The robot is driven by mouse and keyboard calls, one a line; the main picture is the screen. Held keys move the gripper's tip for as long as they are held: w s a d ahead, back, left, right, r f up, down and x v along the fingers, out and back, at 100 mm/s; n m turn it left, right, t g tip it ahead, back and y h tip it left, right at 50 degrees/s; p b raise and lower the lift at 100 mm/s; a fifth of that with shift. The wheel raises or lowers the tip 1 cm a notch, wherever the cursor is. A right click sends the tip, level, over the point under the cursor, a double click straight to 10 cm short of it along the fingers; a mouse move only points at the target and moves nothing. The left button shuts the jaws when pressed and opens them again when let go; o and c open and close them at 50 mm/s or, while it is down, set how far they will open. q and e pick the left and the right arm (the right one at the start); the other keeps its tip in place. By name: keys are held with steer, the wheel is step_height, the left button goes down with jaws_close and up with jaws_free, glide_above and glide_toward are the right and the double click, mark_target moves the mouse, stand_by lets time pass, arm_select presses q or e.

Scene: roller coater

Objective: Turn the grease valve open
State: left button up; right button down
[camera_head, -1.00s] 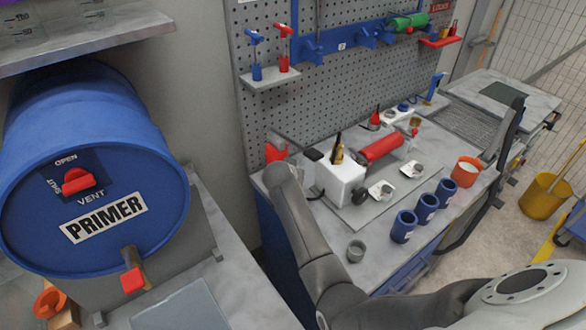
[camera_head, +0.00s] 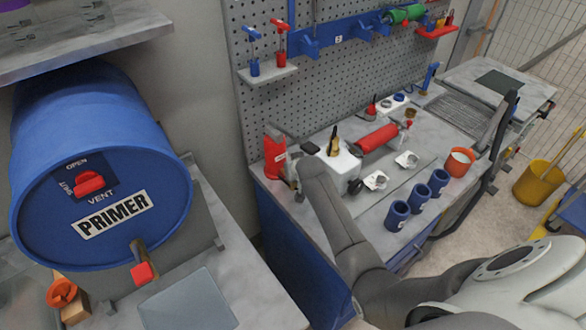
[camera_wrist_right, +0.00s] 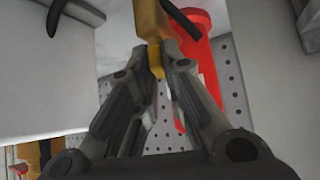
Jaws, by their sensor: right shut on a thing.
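In the right wrist view, my right gripper (camera_wrist_right: 157,58) is shut on a brass-yellow piece (camera_wrist_right: 152,22) at the top of the picture. A dark, lever-like bar (camera_wrist_right: 181,18) is beside the brass piece. In the head view, a brass fitting with a dark top (camera_head: 333,143) stands at the white box (camera_head: 343,165) on the bench. I cannot tell for certain that it is the gripped piece. The end of my right arm is just left of the box and hides the right gripper there. My left gripper is not in view.
A red bottle (camera_head: 274,157) stands left of the box; a red shape (camera_wrist_right: 201,70) is behind the fingers in the wrist view. A red cylinder (camera_head: 377,138) and several blue cups (camera_head: 397,215) are on the bench. A blue PRIMER drum (camera_head: 95,150) is at left.

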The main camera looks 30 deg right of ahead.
steer(key=shift+r, duration=0.1)
steer(key=c, duration=1.5)
jaws_free()
steer(key=shift+s+r, duration=0.15)
steer(key=shift+s, duration=0.05)
steer(key=s+a, duration=0.1)
steer(key=s, duration=0.3)
steer(key=s+a, duration=0.1)
steer(key=s, duration=0.3)
steer(key=s+a, duration=0.1)
steer(key=s, duration=0.3)
steer(key=shift+r, duration=0.2)
